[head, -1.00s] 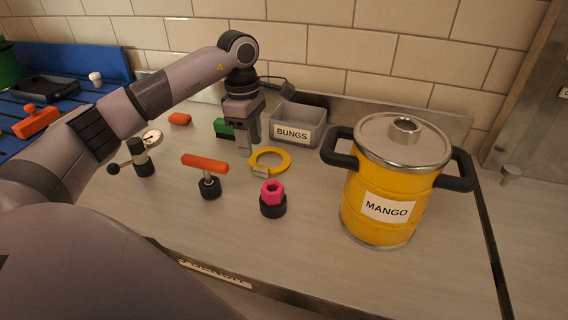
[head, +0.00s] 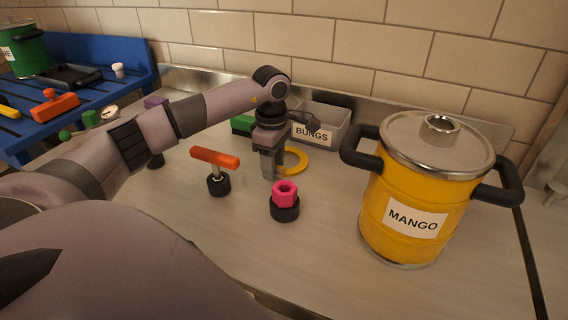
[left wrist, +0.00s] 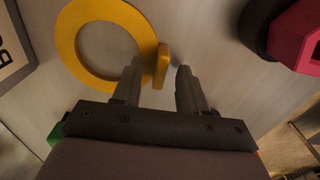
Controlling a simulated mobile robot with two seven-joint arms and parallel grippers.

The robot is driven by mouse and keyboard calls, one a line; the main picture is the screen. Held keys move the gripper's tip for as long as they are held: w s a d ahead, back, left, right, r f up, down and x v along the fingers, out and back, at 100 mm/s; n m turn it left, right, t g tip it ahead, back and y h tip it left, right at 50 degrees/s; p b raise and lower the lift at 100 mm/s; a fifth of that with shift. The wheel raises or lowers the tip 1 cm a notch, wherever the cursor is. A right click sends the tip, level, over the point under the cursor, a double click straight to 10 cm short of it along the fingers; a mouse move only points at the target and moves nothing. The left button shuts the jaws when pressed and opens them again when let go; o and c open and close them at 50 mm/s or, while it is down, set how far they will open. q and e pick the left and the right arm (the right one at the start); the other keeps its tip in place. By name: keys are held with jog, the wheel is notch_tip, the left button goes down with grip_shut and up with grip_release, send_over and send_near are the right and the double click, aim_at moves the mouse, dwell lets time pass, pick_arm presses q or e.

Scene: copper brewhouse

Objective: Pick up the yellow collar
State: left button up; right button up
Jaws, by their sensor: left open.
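The yellow collar (head: 301,166) lies flat on the bench, partly hidden behind my left gripper in the head view. In the left wrist view the collar (left wrist: 66,45) is a flat ring with a short upright tab (left wrist: 163,65) on its side. My left gripper (head: 272,178) points down at the collar's near left side. In the left wrist view its fingers (left wrist: 160,72) are apart, with the tab in the gap between them, closer to the left finger. I cannot tell whether they touch it. My right gripper is not in view.
A pink nut on a black base (head: 285,198) stands just in front of the gripper. An orange-handled tool (head: 215,160) stands to the left. The grey BUNGS bin (head: 335,120) is behind. A large yellow MANGO pot (head: 400,220) stands right. The front of the bench is clear.

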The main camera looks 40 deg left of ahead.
pick_arm(q)
grip_shut()
notch_tip(320, 180, up, 20)
jog(key=p, duration=0.4)
dwell(0.5)
jog(key=shift+s, duration=0.1)
